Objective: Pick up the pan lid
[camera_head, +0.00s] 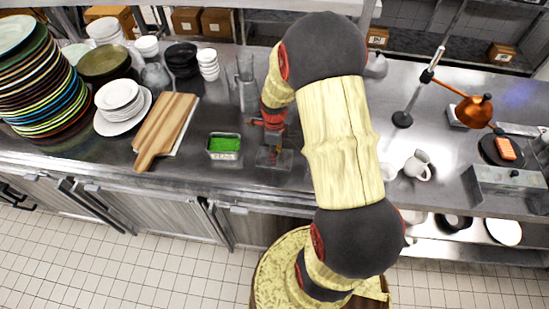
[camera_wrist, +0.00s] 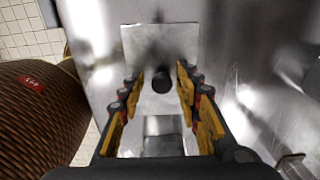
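The pan lid is a flat, shiny metal plate (camera_wrist: 140,42) with a dark round knob (camera_wrist: 162,83), seen from above in the wrist view. In the head view, a small square metal piece (camera_head: 268,160) lies on the steel counter just below my gripper (camera_head: 272,128); it appears to be the same lid, partly hidden by the gripper. My gripper also shows in the wrist view (camera_wrist: 160,80), its fingers spread, with the knob in the gap between them. I see no contact between fingers and knob, and cannot tell the exact height.
A small green-filled tray (camera_head: 223,146) and a wooden cutting board (camera_head: 166,130) lie left of my gripper. A clear glass vessel (camera_head: 246,83) stands behind. White cups (camera_head: 418,166) sit to the right, beyond my arm. Stacked plates (camera_head: 42,95) fill the far left. The counter's front edge (camera_head: 258,196) is close.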

